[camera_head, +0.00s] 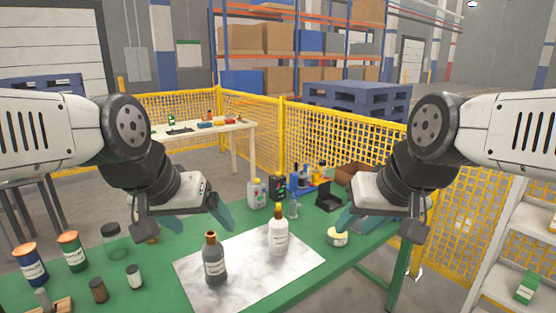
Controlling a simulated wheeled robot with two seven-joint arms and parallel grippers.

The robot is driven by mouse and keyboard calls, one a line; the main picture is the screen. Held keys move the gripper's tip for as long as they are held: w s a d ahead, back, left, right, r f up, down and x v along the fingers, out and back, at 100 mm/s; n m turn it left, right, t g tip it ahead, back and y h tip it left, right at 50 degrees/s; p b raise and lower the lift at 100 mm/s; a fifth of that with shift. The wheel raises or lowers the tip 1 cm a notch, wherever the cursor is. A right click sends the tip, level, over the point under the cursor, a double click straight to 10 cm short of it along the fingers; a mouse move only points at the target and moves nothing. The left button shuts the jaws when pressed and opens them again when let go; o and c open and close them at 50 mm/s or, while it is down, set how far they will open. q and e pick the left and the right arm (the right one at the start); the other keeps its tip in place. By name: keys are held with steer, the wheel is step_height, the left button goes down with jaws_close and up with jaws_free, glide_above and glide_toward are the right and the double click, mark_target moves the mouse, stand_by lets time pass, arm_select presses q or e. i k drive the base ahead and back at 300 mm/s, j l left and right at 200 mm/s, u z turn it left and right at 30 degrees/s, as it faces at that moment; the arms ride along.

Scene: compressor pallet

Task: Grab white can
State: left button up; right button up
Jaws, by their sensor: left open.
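At the left of the green table (178,255) stand a blue can (31,267), a green can (72,252), a glass jar (115,241) and small dark jars (98,290). A white jug (257,194) and a black holder (327,198) stand behind the sheet. Yellow fencing (340,140) runs behind.

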mark_target(278, 225)
steer(key=i+l+u, duration=0.4)
steer(key=l, duration=0.2)
steer(key=i+l+u, duration=0.2)
steer(key=l, duration=0.15)
steer(key=k, duration=0.05)
